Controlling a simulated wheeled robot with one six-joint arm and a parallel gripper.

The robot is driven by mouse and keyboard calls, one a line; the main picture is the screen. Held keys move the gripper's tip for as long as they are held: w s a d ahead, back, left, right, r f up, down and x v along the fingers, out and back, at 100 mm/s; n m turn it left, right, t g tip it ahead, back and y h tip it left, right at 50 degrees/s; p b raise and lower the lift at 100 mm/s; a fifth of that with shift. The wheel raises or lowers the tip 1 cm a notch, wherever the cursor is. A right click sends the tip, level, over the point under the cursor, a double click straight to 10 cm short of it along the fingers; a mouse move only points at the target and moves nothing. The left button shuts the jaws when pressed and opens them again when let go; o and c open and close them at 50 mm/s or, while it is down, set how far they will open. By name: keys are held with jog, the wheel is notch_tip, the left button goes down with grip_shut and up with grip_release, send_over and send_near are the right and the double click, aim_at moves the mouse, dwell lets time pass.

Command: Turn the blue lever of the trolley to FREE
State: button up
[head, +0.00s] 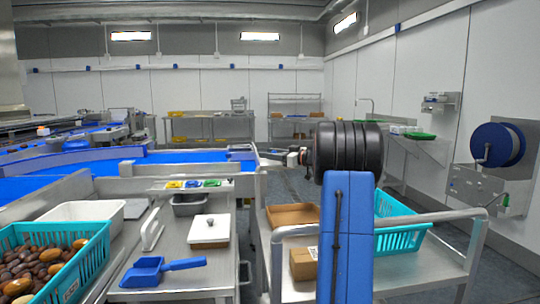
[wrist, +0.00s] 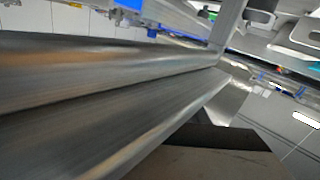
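The trolley (head: 430,270) is a grey metal cart with raised tube handles, at the lower right of the head view. Its blue lever is not visible in either view. My arm's blue link and black joint stand in front of the trolley and hide part of it. My gripper (head: 272,155) is small in the head view, reaching left from the black joint, above and behind the trolley's far left corner. Its fingers are too small there to tell open or shut. The wrist view is tilted and mostly filled by close grey metal surfaces, with no clear fingers.
The trolley carries a brown tray (head: 292,214), a small carton (head: 304,264) and a turquoise basket (head: 408,240). Floor shows beyond the trolley.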

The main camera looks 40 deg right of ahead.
jog(key=shift+s, duration=0.1)
jog(key=v, duration=1.7)
jog(key=shift+d, duration=0.15)
jog(key=shift+f, duration=0.1)
